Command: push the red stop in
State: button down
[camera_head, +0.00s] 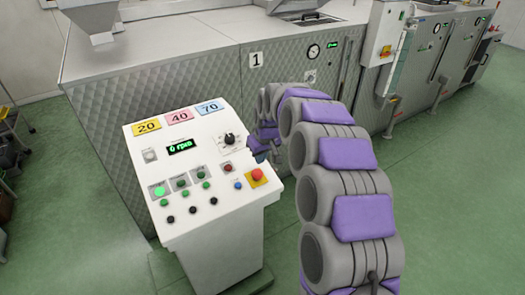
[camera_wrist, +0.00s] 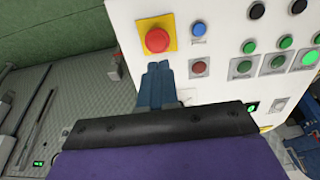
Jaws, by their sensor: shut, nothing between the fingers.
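The red stop (camera_head: 257,174) is a round mushroom button on a yellow square plate, at the right front corner of the white control panel (camera_head: 205,219). In the wrist view the red stop (camera_wrist: 157,40) shows near the top, on its yellow plate (camera_wrist: 172,21). My gripper (camera_wrist: 157,66) is shut and empty, its blue fingertips just below the red stop in the wrist view; whether they touch it I cannot tell.
The panel carries several green, black, red and blue buttons, a black knob (camera_head: 229,139) and a green display (camera_head: 181,147). A small dark red button (camera_wrist: 199,68) sits close beside my fingers. A large metal machine (camera_head: 215,75) stands behind. Green floor is free at the left.

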aim_at(257, 173)
jog(key=x, duration=0.4)
jog(key=d+x, duration=0.1)
jog(key=x, duration=0.1)
jog(key=shift+w+f+b, duration=0.1)
jog(key=shift+f+b, duration=0.1)
jog(key=shift+b, duration=0.2)
jog(key=shift+w+a+f, duration=0.15)
jog(key=shift+a+f, duration=0.05)
jog(key=shift+f, duration=0.35)
jog(key=shift+a, duration=0.2)
